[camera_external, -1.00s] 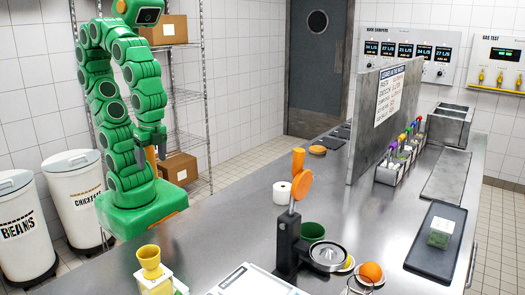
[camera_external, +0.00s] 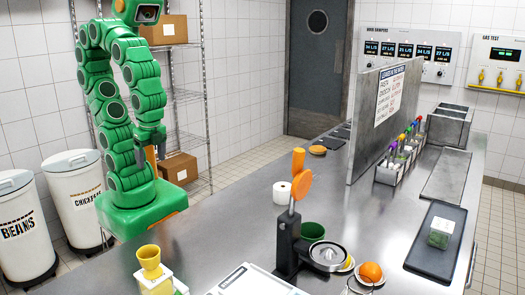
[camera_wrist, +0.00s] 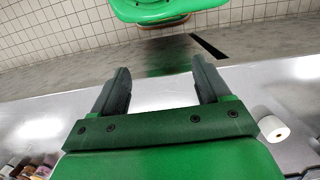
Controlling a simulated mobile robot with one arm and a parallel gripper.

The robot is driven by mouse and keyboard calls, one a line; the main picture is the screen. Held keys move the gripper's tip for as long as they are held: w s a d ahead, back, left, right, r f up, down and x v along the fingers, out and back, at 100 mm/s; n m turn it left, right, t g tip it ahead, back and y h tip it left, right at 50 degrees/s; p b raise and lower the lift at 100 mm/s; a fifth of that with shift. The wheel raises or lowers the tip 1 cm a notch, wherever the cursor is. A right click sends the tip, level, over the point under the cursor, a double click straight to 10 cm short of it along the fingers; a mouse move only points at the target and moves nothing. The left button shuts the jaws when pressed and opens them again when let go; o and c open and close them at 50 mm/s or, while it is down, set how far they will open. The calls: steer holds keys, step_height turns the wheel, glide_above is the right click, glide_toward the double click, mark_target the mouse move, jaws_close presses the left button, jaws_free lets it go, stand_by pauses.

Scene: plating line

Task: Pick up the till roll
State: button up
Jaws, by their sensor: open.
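The till roll (camera_external: 282,192) is a small white roll standing upright on the steel counter, behind the black press with orange handles. It also shows in the wrist view (camera_wrist: 273,128), right of my gripper. My gripper (camera_wrist: 160,72) is open, with its two dark fingers apart and nothing between them. In the external view my arm is folded at the left, and its end hangs well left of the roll, apart from it.
The black press (camera_external: 290,240) and a green cup (camera_external: 312,231) stand in front of the roll. A yellow cup (camera_external: 149,262) is at front left. A grey partition (camera_external: 370,125) rises to the right.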

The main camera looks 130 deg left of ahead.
steer(key=o, duration=0.5)
steer(key=shift+c, duration=0.2)
steer(key=m+g+y, duration=0.2)
steer(key=m+y, duration=0.9)
glide_above(282, 188)
steer(key=s+d, duration=0.6)
step_height(282, 188, down, 7)
steer(key=w+f+m, duration=0.1)
steer(key=w, duration=0.1)
steer(key=w+a+f+m+t+y, duration=0.1)
steer(key=w+m, duration=0.1)
steer(key=w+a+f+m+y, duration=0.1)
steer(key=w+f+m, duration=0.1)
steer(key=w, duration=0.1)
steer(key=shift+t, duration=0.3)
steer(key=shift+x, duration=1.3)
steer(key=shift+s+f+x, duration=0.15)
steer(key=shift+x, duration=0.8)
steer(key=shift+s+f+x, duration=0.1)
steer(key=shift+f+x, duration=0.1)
steer(key=shift+x, duration=0.75)
steer(key=shift+a+f, duration=0.3)
steer(key=shift+a, duration=0.15)
